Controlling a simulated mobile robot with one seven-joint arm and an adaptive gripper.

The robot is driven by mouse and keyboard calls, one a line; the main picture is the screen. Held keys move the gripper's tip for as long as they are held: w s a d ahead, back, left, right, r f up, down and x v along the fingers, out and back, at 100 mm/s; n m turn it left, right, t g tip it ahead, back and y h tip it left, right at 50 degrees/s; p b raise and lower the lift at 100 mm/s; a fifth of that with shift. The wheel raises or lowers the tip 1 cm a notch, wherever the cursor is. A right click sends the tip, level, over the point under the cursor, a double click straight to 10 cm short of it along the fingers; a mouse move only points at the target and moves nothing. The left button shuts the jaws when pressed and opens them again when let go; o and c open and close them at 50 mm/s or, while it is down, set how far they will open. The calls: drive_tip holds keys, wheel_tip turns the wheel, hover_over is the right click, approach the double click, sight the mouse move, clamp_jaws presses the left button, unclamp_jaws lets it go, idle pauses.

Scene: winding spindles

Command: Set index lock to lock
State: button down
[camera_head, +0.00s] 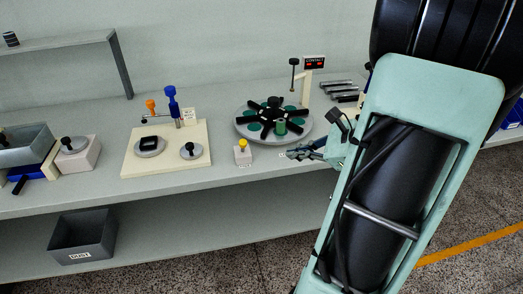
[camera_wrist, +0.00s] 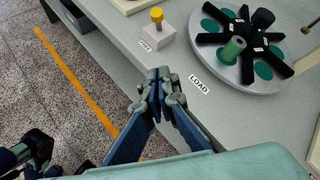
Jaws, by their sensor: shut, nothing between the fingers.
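A small pale block with a yellow knob (camera_head: 242,145) stands at the bench's front edge, left of the turntable; I take it for the index lock. In the wrist view the yellow knob (camera_wrist: 157,15) stands upright on its block, with a small label in front that I cannot read surely. The round turntable (camera_head: 246,134) carries a black spider of arms, green discs and a green spool (camera_wrist: 232,49). My gripper (camera_head: 290,153) is shut and empty, its fingertips (camera_wrist: 160,74) over the bench's front edge near the LOAD label (camera_wrist: 199,85), apart from the block and turntable.
A cream board (camera_head: 165,170) with dark-knobbed discs and orange and blue handles lies to the left. A post with a red display (camera_head: 314,62) stands behind the turntable. Dark bars (camera_head: 338,88) lie at right. A grey bin (camera_head: 82,235) sits on the lower shelf.

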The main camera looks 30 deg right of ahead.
drive_tip(key=shift+s+a+r+m+t+y, duration=0.1)
drive_tip(key=shift+s+r+m+t+y, duration=0.15)
drive_tip(key=shift+r+m+t, duration=0.35)
drive_tip(key=shift+f, duration=0.15)
drive_tip(key=b, duration=0.1)
approach(243, 143)
drive_tip(key=w+f, duration=0.4)
drive_tip(key=shift+a+f, duration=0.2)
drive_tip(key=shift+f, duration=0.2)
drive_tip(key=shift+w+a+r, duration=0.1)
drive_tip(key=shift+w+a, duration=0.15)
drive_tip(key=shift+w, duration=0.2)
drive_tip(key=shift+r+p, duration=0.2)
drive_tip(key=shift+p, duration=0.3)
